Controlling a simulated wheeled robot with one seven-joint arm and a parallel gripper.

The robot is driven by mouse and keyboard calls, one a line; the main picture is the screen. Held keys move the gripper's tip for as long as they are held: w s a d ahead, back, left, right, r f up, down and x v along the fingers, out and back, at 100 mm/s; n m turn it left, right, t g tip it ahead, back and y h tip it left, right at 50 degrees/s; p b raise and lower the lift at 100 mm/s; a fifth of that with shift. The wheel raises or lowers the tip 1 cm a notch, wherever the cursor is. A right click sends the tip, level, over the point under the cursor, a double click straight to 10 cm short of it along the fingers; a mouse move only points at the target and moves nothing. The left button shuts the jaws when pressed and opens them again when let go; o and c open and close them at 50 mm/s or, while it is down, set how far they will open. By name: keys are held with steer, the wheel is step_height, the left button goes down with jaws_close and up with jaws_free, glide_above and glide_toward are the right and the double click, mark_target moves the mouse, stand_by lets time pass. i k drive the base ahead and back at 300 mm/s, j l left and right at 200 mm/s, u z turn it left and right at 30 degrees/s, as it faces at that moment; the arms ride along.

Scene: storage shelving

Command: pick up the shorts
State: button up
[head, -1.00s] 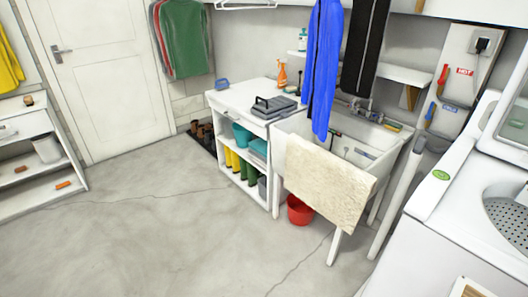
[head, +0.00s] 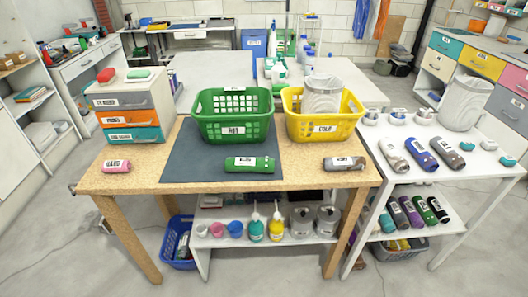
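I cannot tell which thing is the shorts; several labelled, rolled-up cloth bundles are in view, with labels too small to read surely. On the wooden table (head: 300,178) lie a pink roll (head: 117,166) at the left, a green roll (head: 250,164) on the dark mat (head: 190,165), and a grey-brown roll (head: 344,163) at the right. On the white side table (head: 478,170) lie a beige roll (head: 393,155), a blue roll (head: 420,153) and a grey roll (head: 447,153). Several darker rolls (head: 411,212) are on its lower shelf. My gripper is not in view.
A green basket (head: 235,130) and a yellow basket (head: 326,128) holding a light mesh bin (head: 322,95) stand behind the rolls. A small drawer unit (head: 131,118) stands at left. Bottles and cups fill the shelf underneath (head: 262,239). A blue crate (head: 178,240) sits below left. The front floor is clear.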

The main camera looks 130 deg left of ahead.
mark_target(353, 163)
steer(key=u, duration=3.75)
